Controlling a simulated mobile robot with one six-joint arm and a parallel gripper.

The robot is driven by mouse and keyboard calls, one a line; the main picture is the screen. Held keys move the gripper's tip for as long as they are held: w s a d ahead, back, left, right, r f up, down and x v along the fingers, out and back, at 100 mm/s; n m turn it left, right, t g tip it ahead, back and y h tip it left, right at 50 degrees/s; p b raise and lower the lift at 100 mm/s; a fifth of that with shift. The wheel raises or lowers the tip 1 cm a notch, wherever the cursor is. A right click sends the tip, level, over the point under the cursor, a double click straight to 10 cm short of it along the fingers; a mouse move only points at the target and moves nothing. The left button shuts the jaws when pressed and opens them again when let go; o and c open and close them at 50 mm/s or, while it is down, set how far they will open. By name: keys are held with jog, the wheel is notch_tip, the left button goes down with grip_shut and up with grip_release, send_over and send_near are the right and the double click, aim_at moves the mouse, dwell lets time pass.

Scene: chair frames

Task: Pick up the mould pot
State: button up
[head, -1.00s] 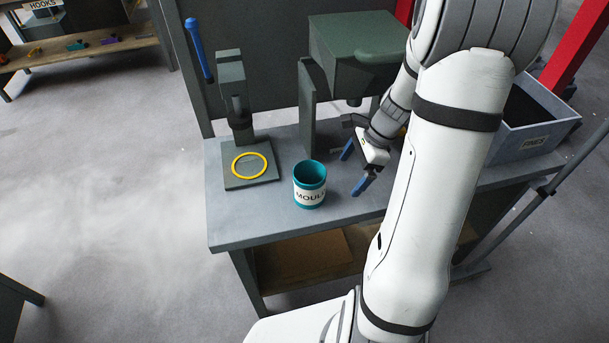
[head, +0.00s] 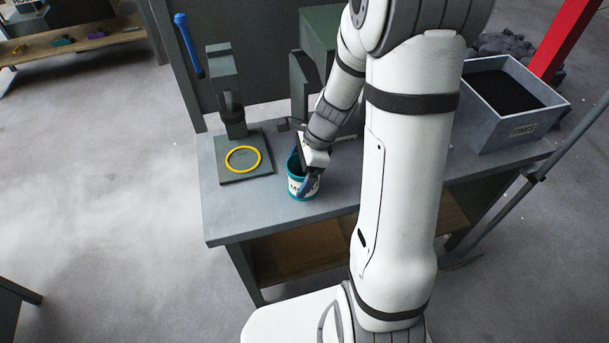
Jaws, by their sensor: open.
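The mould pot (head: 295,192) is a teal cup with a white label, standing upright on the grey bench (head: 232,222). My gripper (head: 301,176) is at the pot, with its blue fingers apart. One finger shows in front of the pot's right side and the other at its upper left, near the rim. The gripper and fingers hide much of the pot's top and label. I cannot tell whether the fingers touch the pot.
A dark press stand with a yellow ring (head: 242,159) on its base is left of the pot. A grey bin labelled FINES (head: 520,131) sits at the bench's right end. A green machine (head: 318,40) stands behind my arm. The bench's front left is clear.

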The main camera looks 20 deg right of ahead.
jog(key=c, duration=1.2)
